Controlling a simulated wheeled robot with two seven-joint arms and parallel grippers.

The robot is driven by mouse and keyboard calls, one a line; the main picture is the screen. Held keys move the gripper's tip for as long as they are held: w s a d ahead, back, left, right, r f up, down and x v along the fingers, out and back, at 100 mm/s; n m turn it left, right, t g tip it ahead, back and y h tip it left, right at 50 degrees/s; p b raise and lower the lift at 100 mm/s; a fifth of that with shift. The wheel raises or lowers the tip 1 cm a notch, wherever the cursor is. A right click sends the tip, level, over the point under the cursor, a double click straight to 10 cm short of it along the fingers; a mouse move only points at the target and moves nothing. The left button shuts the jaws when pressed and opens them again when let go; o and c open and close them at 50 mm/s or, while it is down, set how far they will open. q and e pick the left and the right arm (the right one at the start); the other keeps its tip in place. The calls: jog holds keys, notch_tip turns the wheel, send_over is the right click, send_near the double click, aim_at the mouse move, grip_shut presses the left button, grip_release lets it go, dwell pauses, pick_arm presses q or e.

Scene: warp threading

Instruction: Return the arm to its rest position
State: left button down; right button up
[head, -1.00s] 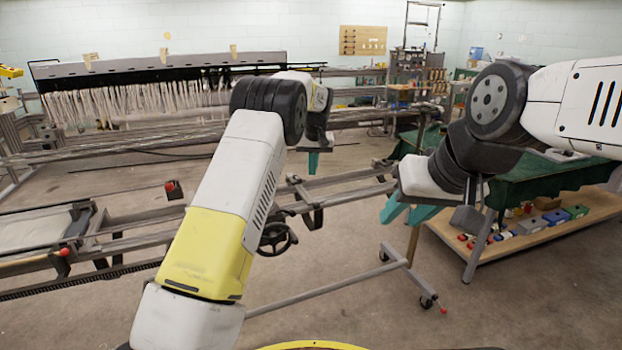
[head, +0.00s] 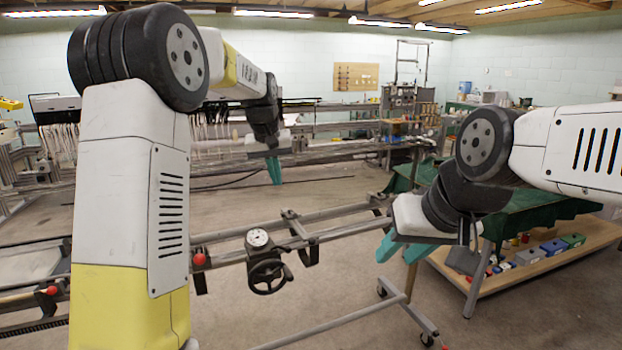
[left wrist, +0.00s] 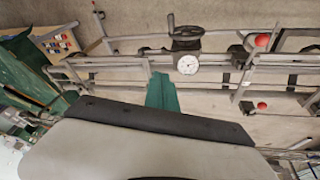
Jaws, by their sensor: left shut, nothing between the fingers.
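My left gripper (head: 275,170) has teal fingers and hangs in the air, pointing down, at the middle of the head view. Its fingers are together and hold nothing. In the left wrist view the shut teal fingers (left wrist: 162,92) stick out past the dark edge of the gripper body. My left arm rises tall at the left of the head view and bends at a black joint.
A metal frame with a handwheel (head: 268,275) and a dial (head: 258,238) stands below my left gripper. The loom with hanging white threads (head: 215,130) is behind. A green-covered table (head: 520,220) with a lower wooden shelf (head: 520,263) stands at right. Open floor lies between.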

pick_arm(q)
jog(key=s+a+r+t+h, duration=0.1)
jog(key=s+a+r, duration=0.15)
jog(key=s, duration=0.55)
jog(key=s+a+r, duration=0.2)
jog(key=s+r, duration=0.1)
jog(key=s, duration=0.5)
jog(key=s+f, duration=0.2)
jog(key=s, duration=0.7)
jog(key=s+f+m+t, duration=0.1)
jog(key=s+f, duration=0.2)
jog(key=s, duration=0.6)
jog(key=shift+a+f+t, duration=0.15)
jog(key=shift+f+t, duration=0.15)
jog(key=shift+f, duration=0.05)
